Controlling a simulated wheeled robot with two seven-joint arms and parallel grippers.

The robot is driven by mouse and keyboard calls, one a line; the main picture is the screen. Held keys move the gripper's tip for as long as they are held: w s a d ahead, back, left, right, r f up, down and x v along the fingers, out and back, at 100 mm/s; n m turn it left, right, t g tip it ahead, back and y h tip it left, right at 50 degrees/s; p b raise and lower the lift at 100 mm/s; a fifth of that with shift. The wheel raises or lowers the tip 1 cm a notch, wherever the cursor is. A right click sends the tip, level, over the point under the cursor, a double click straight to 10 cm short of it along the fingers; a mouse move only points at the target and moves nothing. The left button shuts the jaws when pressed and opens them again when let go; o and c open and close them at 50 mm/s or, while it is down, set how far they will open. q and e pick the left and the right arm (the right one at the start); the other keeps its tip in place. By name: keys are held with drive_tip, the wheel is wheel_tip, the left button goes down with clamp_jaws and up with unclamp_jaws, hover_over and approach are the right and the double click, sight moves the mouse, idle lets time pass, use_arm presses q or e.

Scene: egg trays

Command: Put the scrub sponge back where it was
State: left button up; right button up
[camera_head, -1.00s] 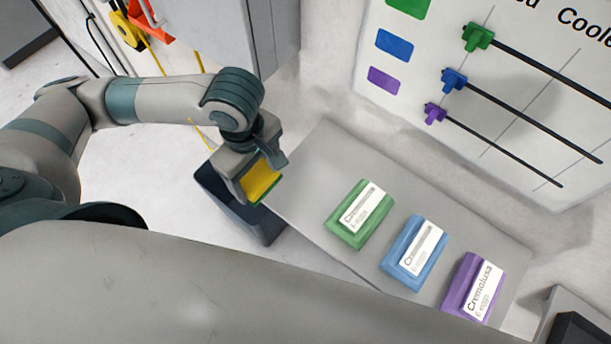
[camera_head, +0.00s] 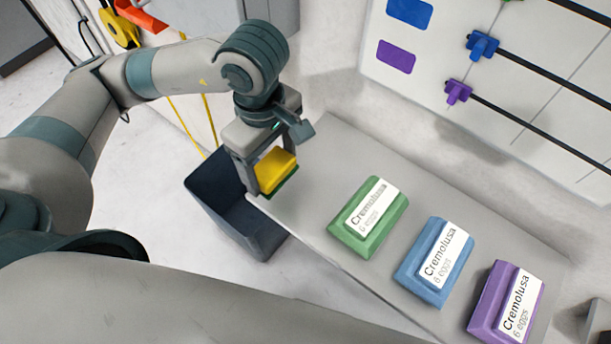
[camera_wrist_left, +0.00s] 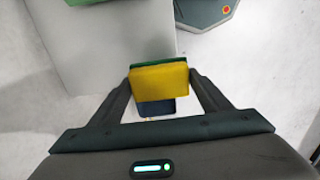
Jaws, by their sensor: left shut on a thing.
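The scrub sponge (camera_head: 277,169), yellow with a green scouring side, is held between the fingers of my left gripper (camera_head: 268,182). It is at the left end of the grey table (camera_head: 312,150), by the edge next to the dark bin. In the left wrist view the sponge (camera_wrist_left: 158,80) sits between the two fingertips of the left gripper (camera_wrist_left: 160,88), its green side facing away from the camera. I cannot tell whether the sponge touches the table. My right gripper is not in view.
Green (camera_head: 368,222), blue (camera_head: 433,268) and purple (camera_head: 506,305) egg cartons stand in a row on the table. A dark open bin (camera_head: 228,205) stands on the floor at its left end. A board with coloured sliders (camera_head: 490,90) stands behind. The table's back strip is clear.

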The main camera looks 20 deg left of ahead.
use_arm(q)
drive_tip(key=shift+w+f+b, duration=0.1)
drive_tip(key=shift+f+b, duration=0.25)
drive_tip(key=shift+b, duration=0.35)
drive_tip(key=shift+w+d+p, duration=0.4)
drive_tip(key=shift+d+p, duration=0.05)
drive_tip(key=shift+p, duration=0.15)
drive_tip(key=w+d+f+p, duration=0.1)
drive_tip(key=w, duration=0.1)
drive_tip(key=w+d+f, duration=0.2)
drive_tip(key=shift+d+f+p, duration=0.1)
drive_tip(key=shift+d+p, duration=0.15)
drive_tip(key=shift+p, duration=0.15)
drive_tip(key=shift+w+d+f, duration=0.1)
drive_tip(key=shift+w+f, duration=0.1)
drive_tip(key=shift+f, duration=0.2)
wheel_tip(320, 180, down, 3)
drive_tip(key=shift+r+p, duration=0.15)
drive_tip(key=shift+p, duration=0.7)
drive_tip(key=shift+f, duration=0.5)
drive_tip(key=o, duration=0.9)
drive_tip(key=shift+o, duration=0.2)
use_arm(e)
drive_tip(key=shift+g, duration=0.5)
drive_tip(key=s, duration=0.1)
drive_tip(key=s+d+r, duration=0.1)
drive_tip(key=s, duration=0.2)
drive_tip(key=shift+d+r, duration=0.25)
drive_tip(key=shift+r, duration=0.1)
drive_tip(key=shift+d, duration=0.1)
